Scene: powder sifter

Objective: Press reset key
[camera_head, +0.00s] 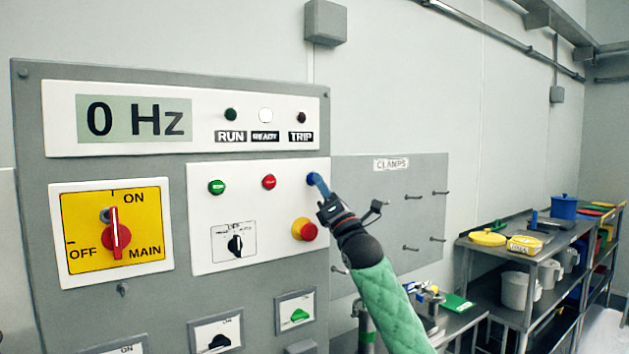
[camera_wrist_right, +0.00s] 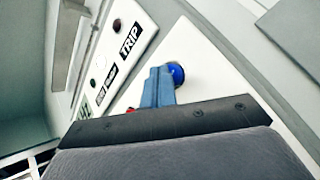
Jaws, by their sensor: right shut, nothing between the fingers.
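The reset key is a round blue button (camera_wrist_right: 177,74) at the top right of the white button plate (camera_head: 259,172). In the head view the button (camera_head: 309,179) is partly hidden by my right gripper (camera_head: 319,185). The gripper is shut and empty, and its blue fingertips lie right at the button. In the right wrist view the shut fingers (camera_wrist_right: 158,86) reach the button's left side; I cannot tell whether they press it. The display (camera_head: 134,118) reads 0 Hz. The white READY lamp (camera_head: 265,115) looks lit; the TRIP lamp (camera_head: 301,117) is dark. My left gripper is not in view.
Green (camera_head: 217,187) and red (camera_head: 269,182) buttons sit left of the blue one. A red emergency knob (camera_head: 305,230) on yellow is just below my gripper. The main switch (camera_head: 114,233) is at left. A clamps board (camera_head: 408,230) and shelving (camera_head: 520,284) stand to the right.

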